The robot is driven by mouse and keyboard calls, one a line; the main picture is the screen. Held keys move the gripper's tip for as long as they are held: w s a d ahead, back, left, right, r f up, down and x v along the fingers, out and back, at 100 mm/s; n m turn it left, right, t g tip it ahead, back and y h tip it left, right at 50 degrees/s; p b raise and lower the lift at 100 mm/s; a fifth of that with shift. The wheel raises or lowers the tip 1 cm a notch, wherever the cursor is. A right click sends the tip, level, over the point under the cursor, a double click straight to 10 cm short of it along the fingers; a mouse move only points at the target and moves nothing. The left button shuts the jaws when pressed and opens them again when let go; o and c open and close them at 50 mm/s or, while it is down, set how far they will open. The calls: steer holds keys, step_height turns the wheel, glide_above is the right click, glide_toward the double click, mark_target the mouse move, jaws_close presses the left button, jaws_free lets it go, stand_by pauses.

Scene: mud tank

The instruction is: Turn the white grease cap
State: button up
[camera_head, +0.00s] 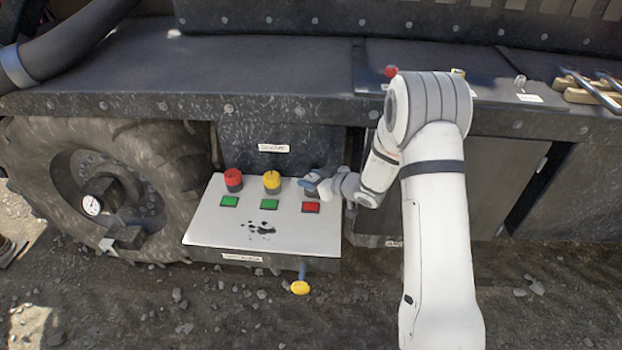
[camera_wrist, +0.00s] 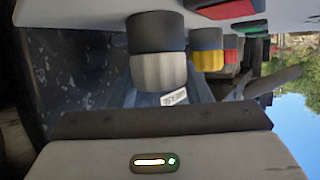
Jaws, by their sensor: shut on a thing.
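The white grease cap (camera_wrist: 158,72) stands on a dark base and shows pale grey in the wrist view. It is the right-hand cap on the pale panel (camera_head: 215,228), beside a yellow cap (camera_head: 272,180) and a red cap (camera_head: 233,178). My gripper (camera_head: 314,184) reaches in from the right and is shut on the white cap. In the head view it hides most of this cap. Only part of one jaw (camera_wrist: 195,91) shows clearly in the wrist view, so the exact contact is hidden.
A wheel (camera_head: 95,185) with a gauge (camera_head: 91,205) is at left. A dark ledge (camera_head: 270,75) runs above.

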steer(key=m+t+b, duration=0.1)
steer(key=b, duration=0.1)
steer(key=m+t+h+b, duration=0.1)
steer(key=b, duration=0.1)
steer(key=shift+f, duration=0.35)
steer(key=m+t+h+b, duration=0.1)
steer(key=m+h+b, duration=0.1)
steer(key=h+b, duration=0.1)
steer(key=shift+s+b, duration=0.1)
steer(key=shift+b, duration=0.7)
steer(key=m+t+h+b, duration=0.1)
steer(key=b, duration=0.1)
steer(key=shift+r+m+b, duration=0.15)
steer(key=shift+m+b, duration=0.25)
steer(key=shift+r+h, duration=0.1)
steer(key=shift+h, duration=0.3)
steer(key=o, duration=1)
steer(key=shift+r, duration=0.1)
